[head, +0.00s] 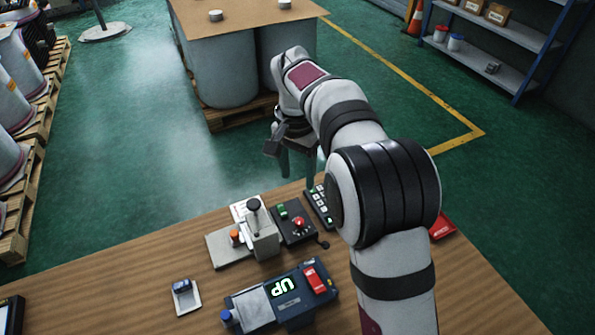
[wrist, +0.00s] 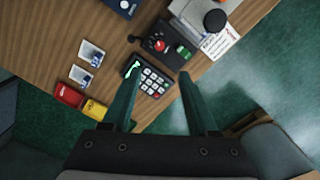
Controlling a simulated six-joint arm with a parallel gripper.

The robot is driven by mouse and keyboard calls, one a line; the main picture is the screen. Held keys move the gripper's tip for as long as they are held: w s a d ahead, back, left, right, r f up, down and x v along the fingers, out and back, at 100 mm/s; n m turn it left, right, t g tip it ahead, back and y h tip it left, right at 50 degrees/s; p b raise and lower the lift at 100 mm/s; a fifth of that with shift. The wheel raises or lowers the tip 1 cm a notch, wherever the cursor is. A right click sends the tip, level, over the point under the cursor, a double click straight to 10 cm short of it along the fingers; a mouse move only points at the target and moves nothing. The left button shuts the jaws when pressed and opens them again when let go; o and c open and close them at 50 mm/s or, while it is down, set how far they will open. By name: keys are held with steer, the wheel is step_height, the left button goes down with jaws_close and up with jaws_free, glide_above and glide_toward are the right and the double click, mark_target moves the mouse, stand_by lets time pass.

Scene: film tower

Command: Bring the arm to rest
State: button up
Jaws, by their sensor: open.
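My gripper (wrist: 162,100) is open and empty in the wrist view, with its two dark green fingers apart. In the head view my gripper (head: 298,160) hangs past the far edge of the wooden table (head: 130,290), pointing down. My arm reaches from the lower right of the head view over the table. Beyond the fingers, in the wrist view, lies a black keypad (wrist: 150,77) with a lit green display. The keypad (head: 320,205) also shows in the head view, partly hidden by my arm.
A control box with a red knob (head: 298,222), a grey lever fixture (head: 258,235) and a blue device reading "UP" (head: 283,290) stand on the table. A small white tray (head: 186,297) lies nearby. Large wrapped rolls (head: 222,75) on a pallet stand beyond.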

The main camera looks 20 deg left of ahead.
stand_by(0.3)
steer(key=s+d+r+m+y, duration=0.1)
steer(key=s+d+r, duration=0.2)
steer(key=s+d, duration=0.5)
steer(key=s+d+r+m, duration=0.1)
steer(key=s+d+r, duration=0.4)
steer(key=d, duration=0.5)
steer(key=s+d+f, duration=0.2)
steer(key=s+f, duration=0.1)
steer(key=s, duration=0.4)
steer(key=s+d+f+m+y, duration=0.1)
steer(key=s+d+f, duration=0.1)
steer(key=s, duration=0.6)
steer(key=shift+d+f, duration=0.3)
steer(key=shift+f, duration=0.1)
